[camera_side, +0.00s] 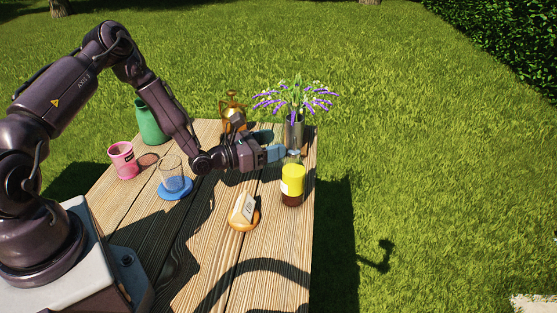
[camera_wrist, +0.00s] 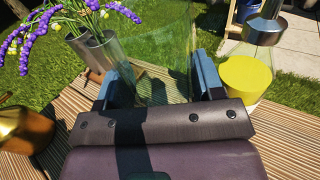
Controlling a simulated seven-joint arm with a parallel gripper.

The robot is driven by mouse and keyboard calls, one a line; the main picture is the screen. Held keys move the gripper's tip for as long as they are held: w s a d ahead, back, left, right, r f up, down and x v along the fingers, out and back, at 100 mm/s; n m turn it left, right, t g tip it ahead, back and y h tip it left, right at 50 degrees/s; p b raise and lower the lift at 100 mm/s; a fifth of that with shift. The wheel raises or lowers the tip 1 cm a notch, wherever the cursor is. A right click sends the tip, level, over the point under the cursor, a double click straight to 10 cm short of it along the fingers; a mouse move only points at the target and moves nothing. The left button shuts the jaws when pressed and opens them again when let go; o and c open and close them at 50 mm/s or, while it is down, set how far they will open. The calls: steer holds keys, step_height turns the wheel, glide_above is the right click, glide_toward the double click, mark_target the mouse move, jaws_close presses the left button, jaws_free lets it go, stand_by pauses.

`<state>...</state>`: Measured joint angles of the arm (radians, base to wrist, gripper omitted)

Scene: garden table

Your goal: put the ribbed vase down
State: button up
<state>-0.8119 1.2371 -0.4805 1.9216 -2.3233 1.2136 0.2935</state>
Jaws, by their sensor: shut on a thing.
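My gripper (camera_side: 275,153) is shut on a clear, faintly green glass piece, which I take for the ribbed vase (camera_wrist: 160,50). It stands between the two fingers (camera_wrist: 162,90) in the wrist view, its upper part spreading wide. In the side view it is hardly visible behind my gripper, and its ribs cannot be made out. My gripper is low over the far right part of the wooden table (camera_side: 222,225). I cannot tell whether the vase's base touches the boards.
A metal vase with purple flowers (camera_side: 295,135) stands close behind my gripper. A yellow-banded bottle (camera_side: 292,183) is close in front, and a copper urn (camera_side: 231,118) behind left. A wedge on a round board (camera_side: 243,211), a glass on a blue coaster (camera_side: 172,178), a pink cup (camera_side: 123,160) and a green vase (camera_side: 149,122) stand around.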

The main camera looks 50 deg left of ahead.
steer(key=w+f, duration=0.2)
steer(key=f, duration=0.1)
steer(key=shift+w+a, duration=0.2)
steer(key=shift+w, duration=0.1)
steer(key=shift+f, duration=1.55)
steer(key=shift+f, duration=0.1)
steer(key=o, duration=1)
